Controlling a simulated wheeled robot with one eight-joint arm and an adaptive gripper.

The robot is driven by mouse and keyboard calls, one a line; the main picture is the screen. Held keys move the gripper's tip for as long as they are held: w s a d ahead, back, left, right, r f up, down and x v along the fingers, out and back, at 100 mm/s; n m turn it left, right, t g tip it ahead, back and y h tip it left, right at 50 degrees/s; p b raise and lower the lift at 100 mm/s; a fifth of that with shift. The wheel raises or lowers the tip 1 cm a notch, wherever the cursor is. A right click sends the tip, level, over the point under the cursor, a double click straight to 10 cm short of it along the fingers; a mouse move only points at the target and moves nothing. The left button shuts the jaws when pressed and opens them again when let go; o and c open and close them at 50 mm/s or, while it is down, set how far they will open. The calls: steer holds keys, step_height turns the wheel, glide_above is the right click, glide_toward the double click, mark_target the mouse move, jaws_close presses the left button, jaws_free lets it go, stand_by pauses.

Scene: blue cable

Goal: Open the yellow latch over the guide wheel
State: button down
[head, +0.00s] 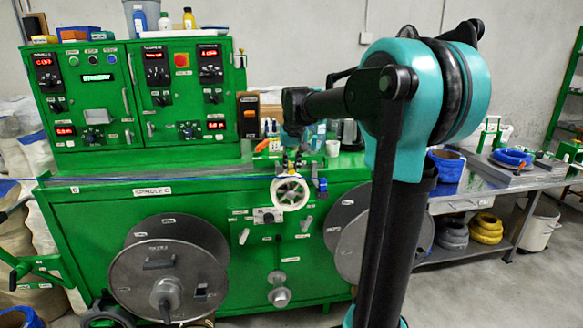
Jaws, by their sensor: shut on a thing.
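The guide wheel (290,193), white and spoked, is on the front of the green machine, right of centre. The yellow latch (286,165) is a small piece just above the wheel, mostly hidden. My gripper (292,154) hangs down from my dark wrist over the top of the wheel, shut at the latch. The fingers are small and dark, so their exact grip is hard to see. The blue cable (150,182) runs level along the machine's front edge towards the wheel.
The green machine (130,240) carries control panels (185,80) at the back left. A large grey reel (168,268) stands left of the wheel, another (350,245) behind my arm. A metal bench (500,185) with blue coils is on the right.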

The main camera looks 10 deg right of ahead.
mark_target(291, 167)
steer(key=w+r+g, duration=0.1)
steer(key=g, duration=0.1)
steer(key=w+r+g, duration=0.1)
steer(key=r+g, duration=0.1)
steer(key=shift+g, duration=0.3)
steer(key=shift+w+r+g, duration=0.45)
steer(key=shift+w+g, duration=0.1)
steer(key=shift+g, duration=0.45)
steer(key=shift+w+r+g, duration=0.4)
steer(key=shift+w+g, duration=0.15)
steer(key=shift+g, duration=0.45)
steer(key=c, duration=1.4)
jaws_free()
steer(key=v, duration=0.7)
steer(key=shift+r, duration=0.2)
steer(key=shift+w, duration=0.15)
